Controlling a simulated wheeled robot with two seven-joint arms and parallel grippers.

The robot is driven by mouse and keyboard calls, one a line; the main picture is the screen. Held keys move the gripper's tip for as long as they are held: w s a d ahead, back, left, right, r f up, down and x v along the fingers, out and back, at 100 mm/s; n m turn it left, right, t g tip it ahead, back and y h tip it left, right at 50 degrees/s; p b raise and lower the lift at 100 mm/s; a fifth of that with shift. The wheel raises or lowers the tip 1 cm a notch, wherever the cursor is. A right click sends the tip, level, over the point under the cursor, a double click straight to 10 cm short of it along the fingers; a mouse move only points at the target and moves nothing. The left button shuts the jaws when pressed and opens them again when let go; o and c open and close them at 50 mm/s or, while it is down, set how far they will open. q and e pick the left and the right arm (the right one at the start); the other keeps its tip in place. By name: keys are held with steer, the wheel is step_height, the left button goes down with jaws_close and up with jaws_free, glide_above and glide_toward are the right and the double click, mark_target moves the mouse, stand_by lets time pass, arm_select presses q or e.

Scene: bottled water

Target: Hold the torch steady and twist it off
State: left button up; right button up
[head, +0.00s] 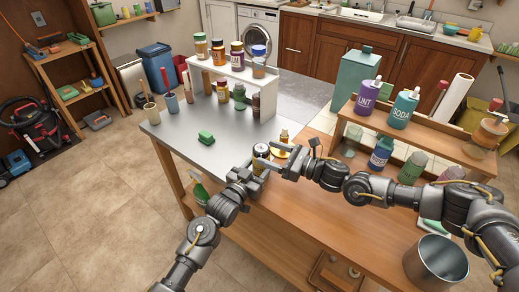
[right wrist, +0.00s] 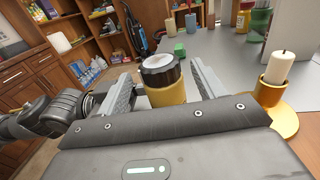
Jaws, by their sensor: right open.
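The torch (right wrist: 164,88) stands upright in the right wrist view, with a yellow body, a black ribbed head and a pale top face. In the head view the torch (head: 261,151) is near the table's front left part, partly covered by my grippers. My right gripper (head: 275,163) is open, and in the right wrist view its fingers (right wrist: 160,80) lie on either side of the torch, apart from its head. My left gripper (head: 256,171) is low beside the torch on its left; its jaws are too small and covered to tell whether they grip it.
A candle on a gold holder (right wrist: 287,118) stands close to the torch. A green block (head: 206,138) lies on the grey tabletop. A white shelf (head: 240,78) with jars is behind, a wooden shelf (head: 428,133) with bottles at right. A metal bucket (head: 436,262) stands front right.

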mark_target(257, 146)
steer(key=v, duration=0.6)
steer(key=shift+s+d, duration=0.2)
steer(key=shift+d, duration=0.15)
steer(key=shift+r, duration=0.1)
steer(key=x, duration=1.2)
steer(key=shift+a+r, duration=0.1)
steer(key=shift+r, duration=0.05)
